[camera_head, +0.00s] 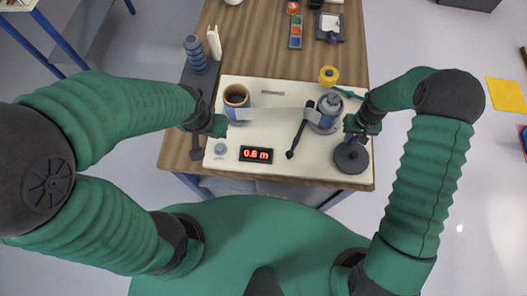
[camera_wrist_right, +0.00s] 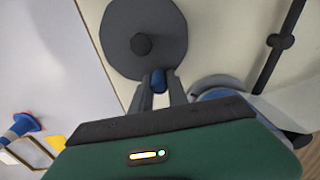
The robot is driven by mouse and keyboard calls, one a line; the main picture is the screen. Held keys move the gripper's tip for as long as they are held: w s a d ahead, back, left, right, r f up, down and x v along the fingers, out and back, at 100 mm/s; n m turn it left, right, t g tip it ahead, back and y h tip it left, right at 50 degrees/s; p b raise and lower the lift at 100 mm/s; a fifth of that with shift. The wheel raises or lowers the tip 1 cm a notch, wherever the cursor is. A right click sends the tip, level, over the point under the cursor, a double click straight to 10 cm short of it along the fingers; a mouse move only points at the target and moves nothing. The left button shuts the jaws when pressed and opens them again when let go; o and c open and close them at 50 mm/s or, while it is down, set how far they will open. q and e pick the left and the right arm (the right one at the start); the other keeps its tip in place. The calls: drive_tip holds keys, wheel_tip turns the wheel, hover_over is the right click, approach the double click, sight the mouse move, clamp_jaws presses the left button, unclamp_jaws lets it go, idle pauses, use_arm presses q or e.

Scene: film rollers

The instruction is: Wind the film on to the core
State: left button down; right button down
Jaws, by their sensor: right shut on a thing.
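A tan-rimmed roll with a dark centre (camera_head: 237,97) stands at the left of a cream board (camera_head: 275,90). A pale film strip (camera_head: 283,114) spans from it to a grey and blue spool (camera_head: 327,108) at the right. A dark grey disc with a black hub (camera_head: 351,157) lies at the board's right edge. In the right wrist view, the disc (camera_wrist_right: 130,35) has a blue knob (camera_wrist_right: 159,80) near its rim. My right gripper (camera_wrist_right: 159,84) is shut on that knob. My left gripper (camera_head: 219,125) is beside the tan-rimmed roll; its fingers are unclear.
A red-lit display (camera_head: 256,155), seemingly reading 0.8 m, and a small grey knob (camera_head: 220,149) are at the board's front left. A black rod (camera_head: 298,136) lies between roll and spool. A yellow roller (camera_head: 329,75) stands behind. A ribbed blue-grey stack (camera_head: 196,54) stands at the back left.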

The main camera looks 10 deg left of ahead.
drive_tip(key=shift+a, duration=0.15)
drive_tip(key=shift+s+a, duration=0.5)
drive_tip(key=shift+a, duration=0.15)
drive_tip(key=c, duration=1.4)
unclamp_jaws()
drive_tip(key=shift+a, duration=0.15)
drive_tip(key=shift+c, duration=0.2)
drive_tip(key=o, duration=1)
drive_tip(key=shift+o, duration=0.2)
wheel_tip(320, 180, up, 7)
drive_tip(key=p, duration=0.5)
drive_tip(key=shift+p, duration=0.4)
